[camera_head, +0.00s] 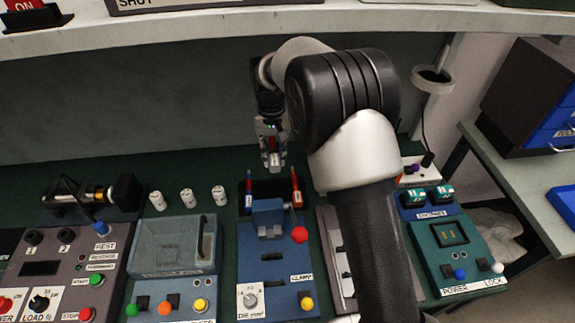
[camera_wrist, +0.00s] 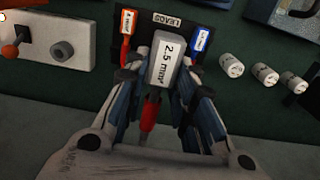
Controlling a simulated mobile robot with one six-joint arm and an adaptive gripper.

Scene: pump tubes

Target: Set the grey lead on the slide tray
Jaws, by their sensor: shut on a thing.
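My gripper (camera_head: 271,146) is shut on the grey lead and holds it above the back of the bench, behind the lead rack. In the wrist view my gripper (camera_wrist: 158,82) has a finger on each side of the grey lead (camera_wrist: 167,62), a grey block marked "2.5 mm²". A red piece shows below the block, between the fingers. In the head view the lead is small and partly covered by the fingers. I cannot tell for sure which part is the slide tray; a shallow grey-blue tray with a handle (camera_head: 150,259) stands at front left, its label unreadable.
The black rack marked "LEADS" (camera_wrist: 168,20) holds a red lead (camera_wrist: 127,36) and a blue lead (camera_wrist: 199,40). Several white cylinders stand on the green bench beside it. A blue clamp unit with a red-knobbed lever (camera_head: 299,235) is in front. A shelf edge runs above.

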